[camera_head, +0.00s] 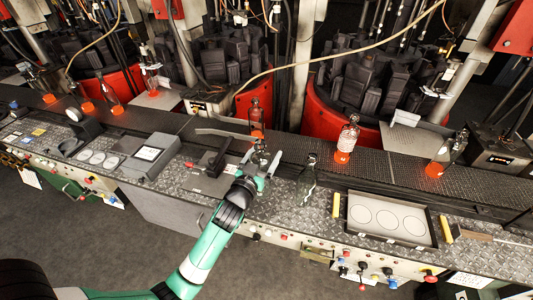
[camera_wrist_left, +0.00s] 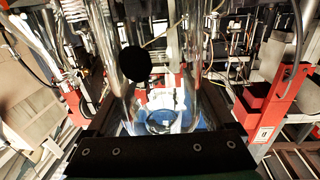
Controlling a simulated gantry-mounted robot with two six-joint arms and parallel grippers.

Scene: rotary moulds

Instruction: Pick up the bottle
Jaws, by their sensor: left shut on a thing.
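My left gripper (camera_head: 262,162) is over the middle of the metal workbench (camera_head: 200,180). Its jaws are shut on a clear glass bottle (camera_head: 260,152), mostly hidden by the fingers and small in the head view. In the left wrist view, clear glass (camera_wrist_left: 160,112) shows between the jaws, with a blue patch around it. The bottle's tilt and its contact with the bench cannot be told. Another clear bottle (camera_head: 307,182) stands on the bench just right of my gripper. My right gripper is not seen.
Glass bottles with glowing orange bases stand along the back ledge, including one behind my gripper (camera_head: 256,112), one to its right (camera_head: 347,138) and one far right (camera_head: 437,165). A tray with three circles (camera_head: 437,228) lies at right. Red moulding machines (camera_head: 330,118) stand behind.

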